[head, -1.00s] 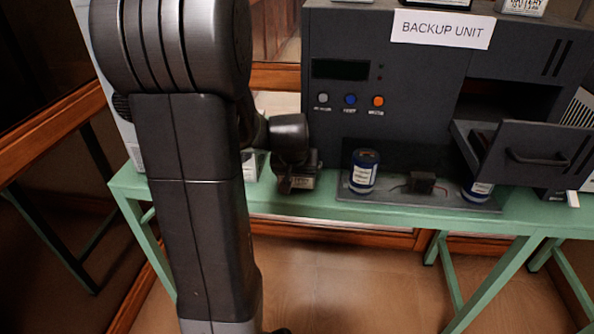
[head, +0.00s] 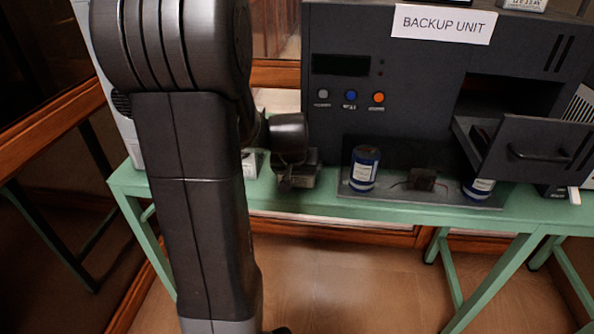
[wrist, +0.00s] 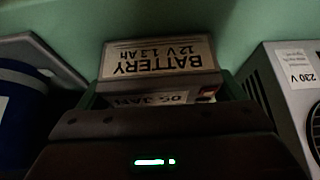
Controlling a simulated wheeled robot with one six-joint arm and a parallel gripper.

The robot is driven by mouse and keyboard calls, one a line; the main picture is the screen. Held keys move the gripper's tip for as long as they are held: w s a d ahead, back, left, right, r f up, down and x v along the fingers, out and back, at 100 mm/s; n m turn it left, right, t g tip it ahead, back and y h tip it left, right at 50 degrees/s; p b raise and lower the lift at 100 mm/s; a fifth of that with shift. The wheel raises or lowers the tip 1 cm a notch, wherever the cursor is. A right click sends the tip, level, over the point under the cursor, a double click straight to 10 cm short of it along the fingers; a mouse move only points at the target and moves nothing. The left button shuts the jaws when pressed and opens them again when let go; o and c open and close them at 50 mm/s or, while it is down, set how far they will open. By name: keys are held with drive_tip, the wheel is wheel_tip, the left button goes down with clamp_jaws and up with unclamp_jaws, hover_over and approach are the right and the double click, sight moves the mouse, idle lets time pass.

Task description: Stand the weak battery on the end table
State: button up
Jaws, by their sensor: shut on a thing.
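No mark of weak or strong charge can be read.
The dark backup unit (head: 410,100) has an open drawer (head: 537,152) at right. Its grey tray (head: 410,199) holds two blue cylinders (head: 364,168) (head: 478,187) and a dark block (head: 422,179). A white box marked 230 V (wrist: 292,85) stands right in the wrist view.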

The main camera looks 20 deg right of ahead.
drive_tip(key=shift+f, duration=0.1)
drive_tip(key=o, duration=1.2)
